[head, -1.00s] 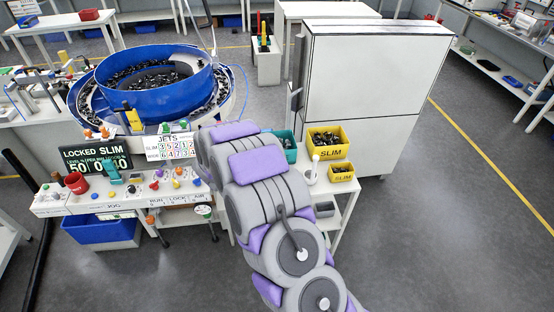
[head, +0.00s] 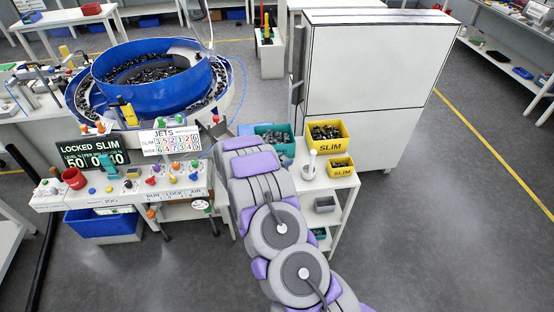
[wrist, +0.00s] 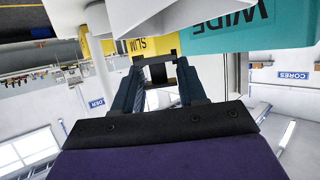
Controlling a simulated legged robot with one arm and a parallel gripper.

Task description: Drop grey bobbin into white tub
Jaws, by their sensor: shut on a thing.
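My gripper (wrist: 157,85) shows in the wrist view, its two dark fingers closed around a small dark grey piece (wrist: 158,73), which looks like the grey bobbin. Its shape is mostly hidden by the fingertips. In the head view my arm hides the gripper, which is near the left end of the small white stand. A pale, angular white object (wrist: 185,14) shows close by at the top of the wrist view; I cannot tell whether it is the white tub. A small white vessel (head: 308,172) stands on the stand in the head view.
A teal bin (head: 284,147) and yellow SLIM bins (head: 343,143) stand on the stand (head: 325,187), beside a tall white cabinet (head: 365,70). Left are a blue bowl feeder (head: 150,95) and a control panel (head: 120,190). The floor at right is clear.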

